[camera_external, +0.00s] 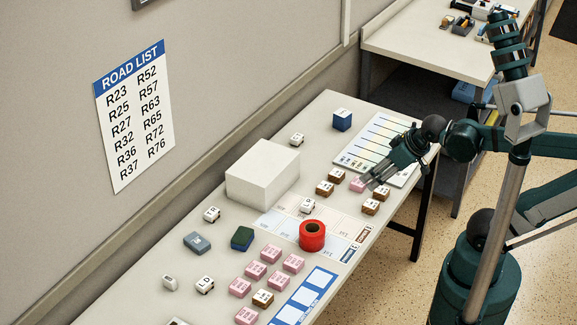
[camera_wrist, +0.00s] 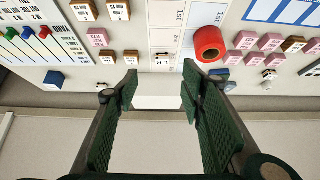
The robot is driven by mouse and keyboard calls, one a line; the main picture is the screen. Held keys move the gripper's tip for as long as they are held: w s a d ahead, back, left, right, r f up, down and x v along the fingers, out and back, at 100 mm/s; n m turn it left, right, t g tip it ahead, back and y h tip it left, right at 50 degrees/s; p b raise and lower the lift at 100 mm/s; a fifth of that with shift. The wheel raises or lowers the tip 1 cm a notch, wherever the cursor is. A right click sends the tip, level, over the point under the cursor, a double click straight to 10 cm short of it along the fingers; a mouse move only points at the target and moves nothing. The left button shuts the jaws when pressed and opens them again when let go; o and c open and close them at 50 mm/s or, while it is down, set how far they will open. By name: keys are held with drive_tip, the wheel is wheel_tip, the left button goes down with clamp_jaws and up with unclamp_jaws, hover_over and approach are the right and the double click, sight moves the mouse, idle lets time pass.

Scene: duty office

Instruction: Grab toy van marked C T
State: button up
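Several small white toy vans with dark markings on top stand on the long table. One is at the far end (camera_external: 297,139), one is on the printed sheet behind the red roll (camera_external: 307,206), one is left of the white box's near end (camera_external: 212,214), and one is near the front (camera_external: 205,285). Their letters are too small to read surely, so I cannot tell which is marked C T. My gripper (camera_external: 374,182) is over the table's right side, by the brown blocks. In the wrist view my gripper (camera_wrist: 157,82) is open and empty; the sheet's van (camera_wrist: 162,60) shows beyond its fingertips.
A large white box (camera_external: 262,173) stands by the wall. A red roll (camera_external: 312,235), pink blocks (camera_external: 256,270), brown-sided blocks (camera_external: 324,188) and a blue cube (camera_external: 342,120) crowd the table. A lined board (camera_external: 385,140) lies at the far right.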

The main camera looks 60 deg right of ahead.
drive_tip(key=shift+w+r, duration=0.1)
drive_tip(key=w+d+r+m+g+h+p, duration=0.1)
drive_tip(key=w+d+r+m, duration=0.15)
drive_tip(key=w, duration=0.35)
drive_tip(key=w+d+r+m+g+p, duration=0.1)
drive_tip(key=w+d+r+m, duration=0.15)
drive_tip(key=w, duration=0.45)
drive_tip(key=m+g+h+p, duration=0.3)
drive_tip(key=m+g+p, duration=0.2)
drive_tip(key=m, duration=0.8)
hover_over(296, 137)
drive_tip(key=a, duration=0.3)
wheel_tip(296, 137, down, 20)
drive_tip(key=shift+w+h, duration=0.1)
drive_tip(key=shift+h, duration=0.2)
drive_tip(key=shift+x, duration=1.3)
